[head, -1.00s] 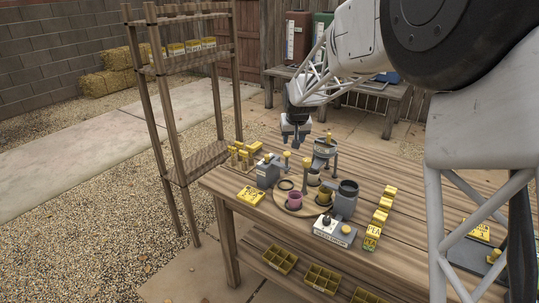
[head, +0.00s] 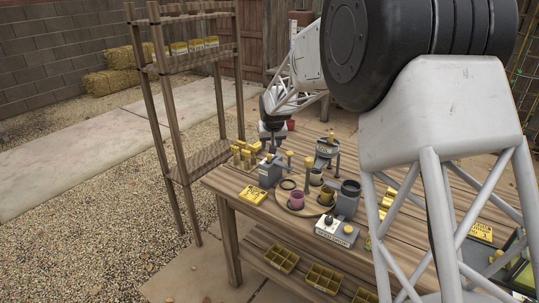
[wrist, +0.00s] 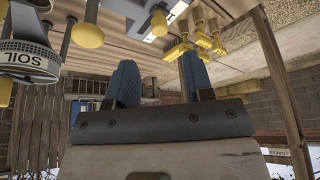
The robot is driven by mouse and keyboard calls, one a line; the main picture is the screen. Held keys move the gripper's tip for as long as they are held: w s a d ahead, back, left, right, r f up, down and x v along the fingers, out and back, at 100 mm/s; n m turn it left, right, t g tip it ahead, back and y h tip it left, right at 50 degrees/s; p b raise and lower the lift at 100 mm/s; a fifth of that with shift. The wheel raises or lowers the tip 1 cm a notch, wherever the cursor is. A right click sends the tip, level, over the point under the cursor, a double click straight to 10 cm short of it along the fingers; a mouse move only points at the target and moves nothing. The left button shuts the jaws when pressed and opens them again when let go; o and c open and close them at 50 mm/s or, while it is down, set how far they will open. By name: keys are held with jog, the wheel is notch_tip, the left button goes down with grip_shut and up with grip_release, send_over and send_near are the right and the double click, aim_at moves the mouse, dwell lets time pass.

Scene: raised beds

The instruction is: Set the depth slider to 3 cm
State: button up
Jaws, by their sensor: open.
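My gripper (head: 272,138) hangs above the far left part of the potting table, just above and behind a grey block device (head: 268,172) with yellow-topped parts. In the wrist view its two blue fingers (wrist: 158,78) are apart with nothing between them. A yellow knob (head: 290,155) stands on a post beside the grey block. Two yellow knobs, one at the upper left (wrist: 88,36) and one at the upper middle (wrist: 158,24), show in the wrist view. No depth scale or 3 cm mark can be read, so I cannot tell the slider's setting.
A round tray (head: 286,208) holds pots, and a labelled control box (head: 336,230) stands in front. My arm hides much of the table's right side.

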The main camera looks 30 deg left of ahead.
aim_at(269, 158)
jog(key=shift+x, duration=3.75)
grip_shut()
